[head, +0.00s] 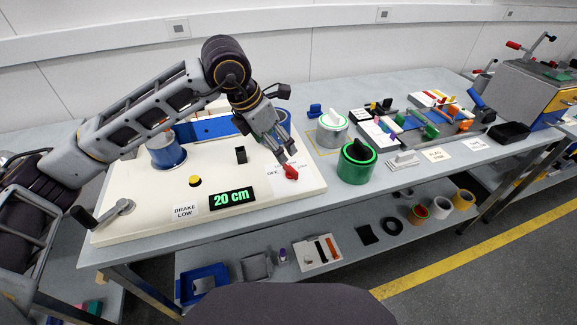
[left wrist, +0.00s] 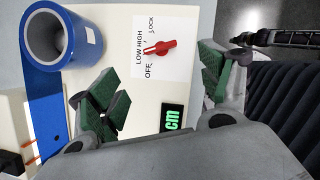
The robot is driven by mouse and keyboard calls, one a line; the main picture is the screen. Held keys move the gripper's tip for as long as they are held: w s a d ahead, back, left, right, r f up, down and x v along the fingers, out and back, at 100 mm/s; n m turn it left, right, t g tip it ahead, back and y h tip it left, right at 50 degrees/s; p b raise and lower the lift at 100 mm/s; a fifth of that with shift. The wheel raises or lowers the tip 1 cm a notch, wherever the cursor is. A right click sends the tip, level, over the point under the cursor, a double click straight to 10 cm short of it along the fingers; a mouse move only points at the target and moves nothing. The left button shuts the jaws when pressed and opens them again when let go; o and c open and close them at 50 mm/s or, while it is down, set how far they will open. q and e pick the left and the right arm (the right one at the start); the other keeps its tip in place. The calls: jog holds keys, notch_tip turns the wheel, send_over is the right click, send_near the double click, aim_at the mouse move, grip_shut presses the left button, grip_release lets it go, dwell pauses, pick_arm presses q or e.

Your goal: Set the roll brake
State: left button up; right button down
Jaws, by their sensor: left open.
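The red brake knob (head: 291,172) sits on a white label at the right end of the cream board (head: 150,215). In the left wrist view the knob (left wrist: 161,47) is ringed by OFF, LOW, HIGH and LOCK; its narrow end points left, near LOW and HIGH, exact setting unclear. A card (head: 185,211) reads "BRAKE LOW". My left gripper (head: 283,152) is above the knob, open; in the left wrist view its green-padded fingers (left wrist: 160,84) are wide apart, with the knob beyond them and nothing between. My right gripper is not in view.
The board also carries a blue roll (head: 167,153), a display (head: 232,198) reading 20 cm, a yellow button (head: 194,181) and a crank (head: 118,209). A green-and-black canister (head: 356,163) stands right of the board. A parts tray (head: 383,137) lies farther right.

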aim_at(289, 167)
pick_arm(q)
jog(key=x, duration=1.1)
jog(key=shift+d+f, duration=0.15)
jog(key=shift+f, duration=0.2)
jog(key=c, duration=1)
